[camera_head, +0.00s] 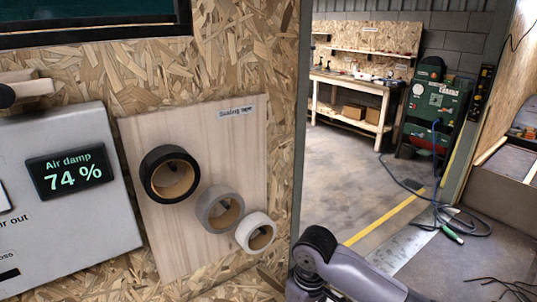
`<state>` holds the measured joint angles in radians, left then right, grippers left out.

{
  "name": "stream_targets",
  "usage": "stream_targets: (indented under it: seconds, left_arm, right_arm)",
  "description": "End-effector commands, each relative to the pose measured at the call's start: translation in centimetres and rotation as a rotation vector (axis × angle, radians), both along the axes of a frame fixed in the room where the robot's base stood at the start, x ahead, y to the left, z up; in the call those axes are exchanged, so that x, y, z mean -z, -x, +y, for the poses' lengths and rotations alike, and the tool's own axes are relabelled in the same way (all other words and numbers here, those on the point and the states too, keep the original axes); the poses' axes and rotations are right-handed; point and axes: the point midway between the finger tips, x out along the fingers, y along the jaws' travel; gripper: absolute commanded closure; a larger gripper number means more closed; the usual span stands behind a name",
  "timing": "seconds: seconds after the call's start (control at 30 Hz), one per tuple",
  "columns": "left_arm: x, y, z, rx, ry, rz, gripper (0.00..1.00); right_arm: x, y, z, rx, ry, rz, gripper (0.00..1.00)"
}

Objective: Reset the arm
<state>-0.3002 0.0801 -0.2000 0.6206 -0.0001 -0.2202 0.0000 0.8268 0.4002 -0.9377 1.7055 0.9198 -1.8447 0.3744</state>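A grey arm link with a dark rounded joint, part of my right arm, comes in at the bottom, right of centre, in the head view. It bends at the joint, near the lower end of the chipboard wall's edge. No gripper fingers show on it. My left arm and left gripper are outside the picture. Nothing held by either gripper can be seen.
A wooden board (230,140) with three tape rolls (167,174) hangs on the chipboard wall (240,45). Left of it is a grey panel (65,225) reading "Air damp 74 %". Beyond the doorway are a workbench (345,82), a green machine (433,105), and a hose (470,222) on the floor.

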Motion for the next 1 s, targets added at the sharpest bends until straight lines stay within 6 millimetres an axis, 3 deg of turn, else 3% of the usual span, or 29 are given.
stream_targets:
  seconds: [0.2,0.37,0.47,1.0]
  left_arm:
    - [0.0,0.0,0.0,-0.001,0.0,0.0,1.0]
    - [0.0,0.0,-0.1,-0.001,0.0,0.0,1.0]
    - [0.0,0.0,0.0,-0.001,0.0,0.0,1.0]
    - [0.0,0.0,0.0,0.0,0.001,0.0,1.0]
  right_arm:
    - [3.8,5.3,3.6,-0.028,-0.167,-0.043,0.02]
    - [5.4,8.7,4.0,0.034,-0.266,-0.111,0.02]
    - [6.2,10.7,2.9,0.101,-0.295,-0.152,0.02]
    - [7.9,19.7,-8.4,0.391,-0.127,-0.272,0.02]
